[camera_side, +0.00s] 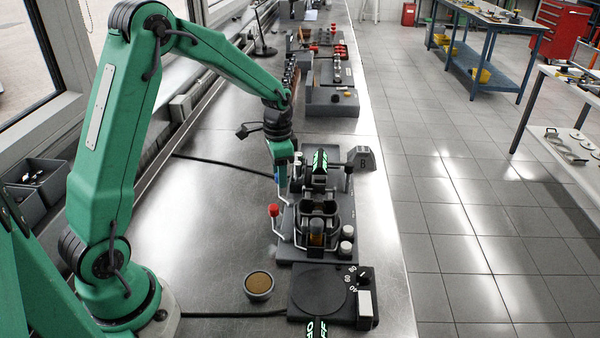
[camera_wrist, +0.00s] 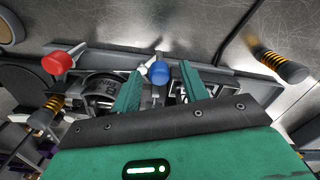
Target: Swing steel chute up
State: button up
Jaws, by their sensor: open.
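My gripper (camera_side: 284,172) points down at the left edge of a dark grey fixture (camera_side: 310,247) on the steel bench. In the wrist view its two green fingers (camera_wrist: 160,88) are open, one on either side of a blue round knob (camera_wrist: 160,72). I cannot tell whether they touch it. A red-knobbed lever (camera_side: 273,210) stands nearer the side camera; its red knob also shows in the wrist view (camera_wrist: 60,62). Pale bent metal rods run along the fixture's left side. I cannot tell which part is the steel chute; my gripper hides some of the fixture.
A black panel with a round plate (camera_side: 320,288) and a small brown-topped cup (camera_side: 258,286) lie nearer the side camera. A grey block (camera_side: 360,158) is right of the fixture. Racks of parts (camera_side: 330,98) stand behind. The bench left of the fixture is mostly clear, crossed by a cable.

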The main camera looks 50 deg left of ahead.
jog(key=shift+r, duration=0.1)
jog(key=shift+r, duration=3.85)
jog(key=shift+s+d+r, duration=0.2)
jog(key=shift+r, duration=0.15)
jog(key=s+d+r+n+t, duration=0.1)
jog(key=s+d+r+t, duration=0.1)
jog(key=s, duration=0.5)
jog(key=s+d+r+n+t, duration=0.1)
jog(key=s+d+r+n, duration=0.1)
jog(key=s, duration=0.5)
jog(key=s+d+r+n+t, duration=0.1)
jog(key=s+d+r+t, duration=0.1)
jog(key=s+d+r, duration=0.2)
jog(key=s+d, duration=0.2)
jog(key=s, duration=0.1)
jog(key=shift+n+t, duration=0.3)
